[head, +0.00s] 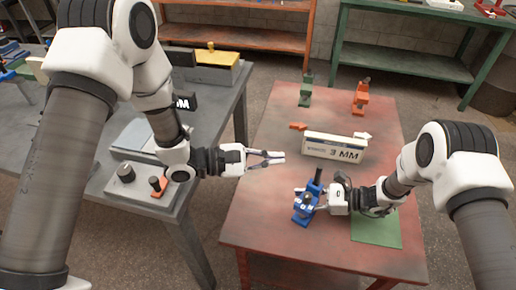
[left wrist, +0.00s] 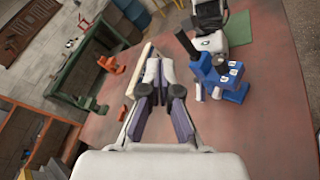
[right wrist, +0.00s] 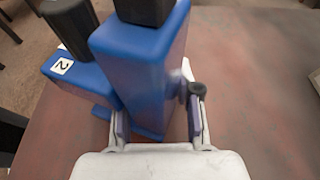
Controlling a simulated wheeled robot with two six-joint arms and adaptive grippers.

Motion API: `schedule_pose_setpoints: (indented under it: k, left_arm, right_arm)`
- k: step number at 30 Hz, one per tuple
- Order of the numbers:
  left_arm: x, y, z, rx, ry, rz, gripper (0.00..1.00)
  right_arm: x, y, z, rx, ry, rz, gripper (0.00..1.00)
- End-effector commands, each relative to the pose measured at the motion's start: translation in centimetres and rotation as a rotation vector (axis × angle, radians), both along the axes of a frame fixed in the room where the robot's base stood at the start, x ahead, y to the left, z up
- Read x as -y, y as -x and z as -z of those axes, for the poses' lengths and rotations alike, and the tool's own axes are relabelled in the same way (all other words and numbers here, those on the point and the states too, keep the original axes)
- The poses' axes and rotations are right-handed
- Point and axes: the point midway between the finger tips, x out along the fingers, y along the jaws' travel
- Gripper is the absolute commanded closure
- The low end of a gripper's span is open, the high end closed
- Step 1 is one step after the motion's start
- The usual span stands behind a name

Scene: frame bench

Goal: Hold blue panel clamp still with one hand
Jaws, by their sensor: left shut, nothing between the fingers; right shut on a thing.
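The blue panel clamp (head: 304,207) stands upright on the red table, with a black handle on top and small white labels. My right gripper (head: 322,201) is shut on the blue panel clamp from the right. In the right wrist view the blue body (right wrist: 140,70) fills the space between the fingers (right wrist: 158,112). My left gripper (head: 282,157) is shut and empty above the table, up and left of the blue clamp and apart from it. The left wrist view shows its closed fingers (left wrist: 160,70), with the blue clamp (left wrist: 222,75) to the right.
A white block marked 3 MM (head: 333,148) stands on the red table (head: 270,215), behind the blue clamp. A green clamp (head: 305,90) and an orange clamp (head: 360,98) stand at its far side. A green mat (head: 378,232) lies under my right arm. A grey bench (head: 185,205) stands left.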

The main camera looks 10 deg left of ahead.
Motion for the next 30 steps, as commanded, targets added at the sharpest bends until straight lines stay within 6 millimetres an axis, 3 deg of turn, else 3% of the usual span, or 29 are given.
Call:
schedule_pose_setpoints:
  k: [3,8,21,22,24,30]
  left_arm:
    - [-2.1,0.3,-1.9,0.003,0.004,-0.004,1.00]
    - [-3.8,0.7,-3.3,0.001,0.002,-0.002,1.00]
    - [-4.2,0.9,-3.6,0.000,0.000,0.001,1.00]
    - [-4.1,0.9,-3.6,0.000,0.000,0.001,1.00]
    - [-4.1,0.8,-3.6,0.000,0.000,0.001,1.00]
    - [-4.1,0.8,-3.6,0.000,0.000,0.001,1.00]
  right_arm:
    - [0.0,0.0,0.1,-0.001,0.000,-0.001,0.87]
    - [0.0,0.0,0.0,-0.001,0.000,-0.001,0.87]
    - [0.0,0.0,0.0,-0.001,0.000,0.000,0.89]
    - [0.0,0.0,0.0,-0.001,0.000,0.000,0.62]
    - [0.0,0.0,0.0,-0.001,0.000,0.000,0.38]
    - [0.0,0.0,0.0,0.000,0.000,0.000,0.37]
